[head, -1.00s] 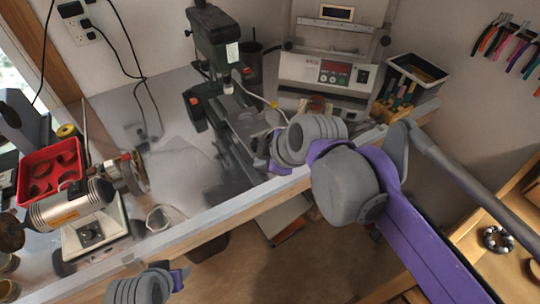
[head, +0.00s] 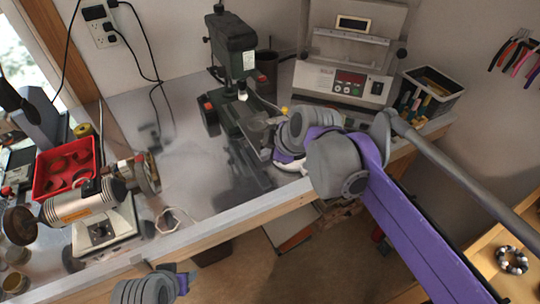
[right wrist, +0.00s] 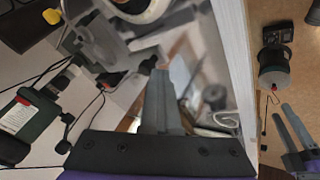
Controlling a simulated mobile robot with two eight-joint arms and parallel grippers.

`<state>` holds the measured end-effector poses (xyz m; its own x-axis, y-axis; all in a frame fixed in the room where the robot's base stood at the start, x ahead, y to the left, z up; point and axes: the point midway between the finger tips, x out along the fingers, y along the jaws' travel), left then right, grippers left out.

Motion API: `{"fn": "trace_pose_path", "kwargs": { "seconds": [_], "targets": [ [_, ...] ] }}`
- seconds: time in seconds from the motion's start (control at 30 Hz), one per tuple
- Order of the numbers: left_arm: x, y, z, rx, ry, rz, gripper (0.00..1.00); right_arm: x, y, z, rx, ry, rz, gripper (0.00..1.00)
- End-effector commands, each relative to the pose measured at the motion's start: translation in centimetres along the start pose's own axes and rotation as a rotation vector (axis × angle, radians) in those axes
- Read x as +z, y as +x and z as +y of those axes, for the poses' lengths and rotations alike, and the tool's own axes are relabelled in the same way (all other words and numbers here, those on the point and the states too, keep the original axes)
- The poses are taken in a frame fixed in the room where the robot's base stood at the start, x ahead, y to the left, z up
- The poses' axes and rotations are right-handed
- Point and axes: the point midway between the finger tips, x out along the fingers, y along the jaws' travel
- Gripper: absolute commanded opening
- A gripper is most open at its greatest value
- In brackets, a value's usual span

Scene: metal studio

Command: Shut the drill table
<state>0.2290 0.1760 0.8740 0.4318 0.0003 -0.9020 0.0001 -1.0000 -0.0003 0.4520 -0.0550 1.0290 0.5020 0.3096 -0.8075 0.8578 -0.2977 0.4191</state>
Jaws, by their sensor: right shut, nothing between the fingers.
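The green drill press (head: 235,45) stands on the workbench in the middle of the head view. Its grey drill table (head: 256,130) sits low on the column, partly hidden by my right wrist. The press's green head (right wrist: 30,120) also shows at the left of the right wrist view. My right gripper (right wrist: 158,75) is shut and empty, above the bench. In the head view it is mostly hidden behind its wrist, close beside the drill table; contact cannot be told. My left gripper (right wrist: 281,110) is apart from the press, past the bench's front edge, with its fingers parted.
A grinder (head: 85,208) and a red tray (head: 62,170) stand at the left of the bench. A grey machine (head: 350,80) and a black bin (head: 435,90) stand at the back right. The bench's front edge (head: 230,212) runs below the press.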

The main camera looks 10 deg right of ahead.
Motion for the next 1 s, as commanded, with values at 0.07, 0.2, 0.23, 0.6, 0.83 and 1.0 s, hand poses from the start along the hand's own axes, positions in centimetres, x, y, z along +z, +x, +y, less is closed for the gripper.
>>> {"fn": "trace_pose_path", "kwargs": {
  "seconds": [0.07, 0.2, 0.23, 0.6, 0.83, 1.0],
  "targets": [
    [-0.2, -0.3, 0.0, 0.000, 0.000, 0.001, 0.50, -0.9, 1.0, 1.4, 0.001, -0.002, 0.001, 0.00],
    [-0.5, -0.7, 0.0, 0.000, 0.000, 0.003, 0.50, -2.3, 2.9, 3.7, 0.001, -0.001, 0.002, 0.00],
    [-0.6, -0.8, 0.0, 0.000, 0.000, 0.004, 0.50, -2.5, 3.2, 4.2, 0.001, -0.001, 0.002, 0.00],
    [-1.3, -1.7, 0.0, 0.000, 0.000, 0.008, 0.50, -4.7, 6.4, 7.9, 0.002, -0.001, 0.001, 0.00],
    [-1.3, -1.7, 0.0, 0.000, 0.000, 0.008, 0.50, -4.8, 6.6, 8.1, 0.005, 0.000, 0.003, 0.00],
    [-1.3, -1.7, 0.0, 0.000, 0.000, 0.008, 0.50, -4.8, 6.5, 8.1, 0.006, 0.000, 0.004, 0.00]
  ]
}}
